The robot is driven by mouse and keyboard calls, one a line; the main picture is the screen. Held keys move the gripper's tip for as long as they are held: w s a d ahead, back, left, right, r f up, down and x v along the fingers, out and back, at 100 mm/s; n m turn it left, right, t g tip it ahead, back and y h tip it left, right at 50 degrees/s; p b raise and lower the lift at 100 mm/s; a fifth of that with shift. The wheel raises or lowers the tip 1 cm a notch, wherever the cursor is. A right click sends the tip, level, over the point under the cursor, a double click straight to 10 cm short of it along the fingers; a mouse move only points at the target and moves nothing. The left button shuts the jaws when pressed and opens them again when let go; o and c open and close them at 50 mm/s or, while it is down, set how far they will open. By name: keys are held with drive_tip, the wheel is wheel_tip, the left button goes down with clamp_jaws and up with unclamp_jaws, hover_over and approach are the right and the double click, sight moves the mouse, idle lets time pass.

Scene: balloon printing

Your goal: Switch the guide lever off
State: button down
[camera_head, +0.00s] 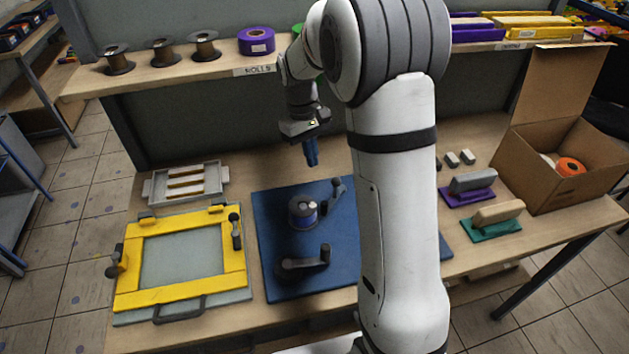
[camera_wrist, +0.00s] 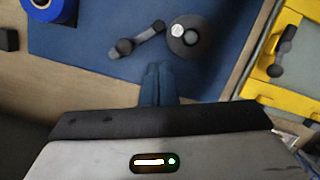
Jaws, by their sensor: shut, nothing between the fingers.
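In the wrist view the lever (camera_wrist: 141,40) lies left of the hub (camera_wrist: 189,38). A second grey lever or crank (camera_head: 305,265) sits nearer the front of the board. I cannot tell by label which is the guide lever. My gripper (camera_head: 312,160) points down above the board's back edge, behind the lever and apart from it. Its blue fingers (camera_wrist: 158,72) are shut and empty.
A yellow frame (camera_head: 180,290) with dark clamps lies left of the board. A pale tray (camera_head: 186,182) sits behind it. At right are block-topped pads (camera_head: 473,187) and an open cardboard box (camera_head: 565,180). My arm hides the board's right part. A blue roll (camera_wrist: 50,8) shows in the wrist view.

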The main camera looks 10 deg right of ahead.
idle(0.3)
drive_tip(key=p+x, duration=0.1)
drive_tip(key=x, duration=0.9)
drive_tip(key=shift+p, duration=0.4)
drive_tip(key=shift+a, duration=0.1)
